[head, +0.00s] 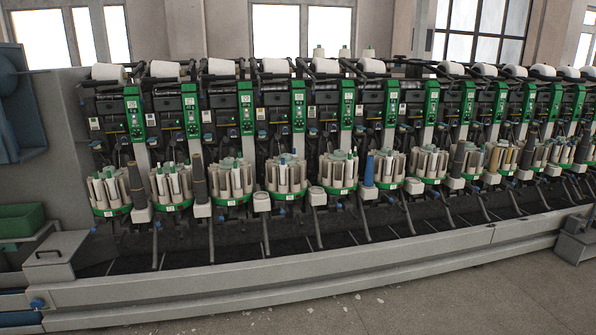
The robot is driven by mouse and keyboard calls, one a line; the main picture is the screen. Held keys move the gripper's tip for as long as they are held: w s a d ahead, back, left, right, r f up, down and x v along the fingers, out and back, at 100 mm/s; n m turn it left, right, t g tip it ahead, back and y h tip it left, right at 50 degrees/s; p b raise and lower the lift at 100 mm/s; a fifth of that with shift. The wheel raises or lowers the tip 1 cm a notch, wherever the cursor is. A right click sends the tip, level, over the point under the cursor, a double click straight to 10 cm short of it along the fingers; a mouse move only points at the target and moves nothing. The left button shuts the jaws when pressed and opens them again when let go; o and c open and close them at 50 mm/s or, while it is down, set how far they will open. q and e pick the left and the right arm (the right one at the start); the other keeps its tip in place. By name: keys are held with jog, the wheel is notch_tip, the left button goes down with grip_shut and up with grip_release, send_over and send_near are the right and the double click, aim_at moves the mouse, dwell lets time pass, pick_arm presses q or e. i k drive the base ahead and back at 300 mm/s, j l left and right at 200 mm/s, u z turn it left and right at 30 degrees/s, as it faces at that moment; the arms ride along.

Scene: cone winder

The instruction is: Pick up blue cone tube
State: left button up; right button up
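A blue cone tube (369,170) stands upright on a small light holder (369,192) at the front of the cone winder, right of the picture's middle. It is between two round green-rimmed magazines full of pale tubes, the left one (337,187) and the right one (385,183). Neither of my grippers is in the head view, and nothing is seen touching the blue tube.
Dark cone tubes (198,176) stand at several other stations. A long grey ledge (300,284) runs along the machine's foot. A lidded grey box (55,256) and a green bin (25,221) are at left. The floor (400,304) in front is open, with small scraps.

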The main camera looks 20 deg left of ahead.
aim_at(368, 178)
jog(key=u, duration=0.35)
jog(key=i+l+u, duration=0.1)
jog(key=i+u, duration=0.15)
jog(key=u, duration=0.2)
jog(key=i+l+u, duration=0.15)
jog(key=u, duration=0.3)
jog(key=i+l+u, duration=0.1)
jog(key=i+l, duration=0.35)
jog(key=i+l+u, duration=0.1)
jog(key=i+l, duration=0.3)
jog(key=l, duration=0.15)
jog(key=i+l+u, duration=0.1)
jog(key=i+l, duration=0.3)
jog(key=i+l+u, duration=0.1)
jog(key=i+l, duration=0.3)
jog(key=l, duration=0.3)
